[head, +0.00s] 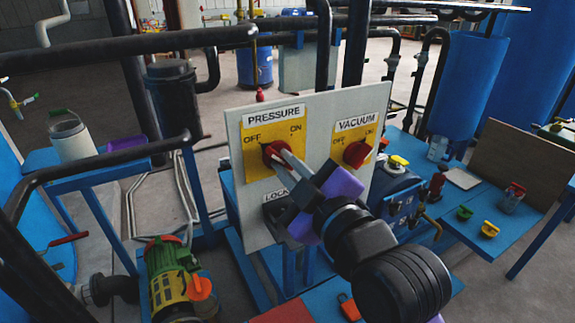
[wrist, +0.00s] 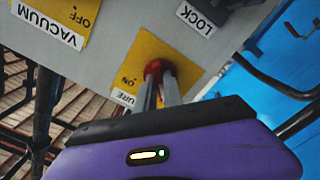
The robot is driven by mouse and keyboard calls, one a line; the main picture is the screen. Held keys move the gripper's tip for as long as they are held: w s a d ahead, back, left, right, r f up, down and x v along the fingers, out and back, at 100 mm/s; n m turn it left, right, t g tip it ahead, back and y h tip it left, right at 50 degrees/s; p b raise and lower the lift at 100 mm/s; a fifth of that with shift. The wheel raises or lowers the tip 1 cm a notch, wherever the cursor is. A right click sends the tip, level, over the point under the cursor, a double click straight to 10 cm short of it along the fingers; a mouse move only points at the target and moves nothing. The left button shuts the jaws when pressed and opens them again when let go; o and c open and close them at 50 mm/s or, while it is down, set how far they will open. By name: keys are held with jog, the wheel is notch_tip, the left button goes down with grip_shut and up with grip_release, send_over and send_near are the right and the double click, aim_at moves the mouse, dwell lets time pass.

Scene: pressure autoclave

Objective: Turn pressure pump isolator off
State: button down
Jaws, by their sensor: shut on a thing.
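The pressure isolator is a red rotary knob (head: 272,153) on a yellow plate (head: 289,135) marked OFF at left and ON at right, under a PRESSURE label. My gripper (head: 276,154) reaches it from the lower right, its two fingers shut on the knob. In the wrist view the fingers (wrist: 158,82) close around the red knob (wrist: 153,67), hiding part of it. The knob's exact pointing direction cannot be told. The similar red vacuum knob (head: 356,153) sits to the right on its own yellow plate.
The grey panel (head: 235,150) carries both knobs and a LOCK label (head: 275,195) below, partly behind my gripper. A black pipe (head: 130,43) crosses at upper left. A green and yellow pump (head: 172,280) stands lower left. A blue table (head: 470,225) with small valves is at right.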

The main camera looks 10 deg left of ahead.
jog(key=c, duration=1.5)
grip_release()
jog(key=b+v, duration=0.1)
jog(key=v, duration=0.6)
jog(key=shift+s+d, duration=0.2)
jog(key=shift+s, duration=0.15)
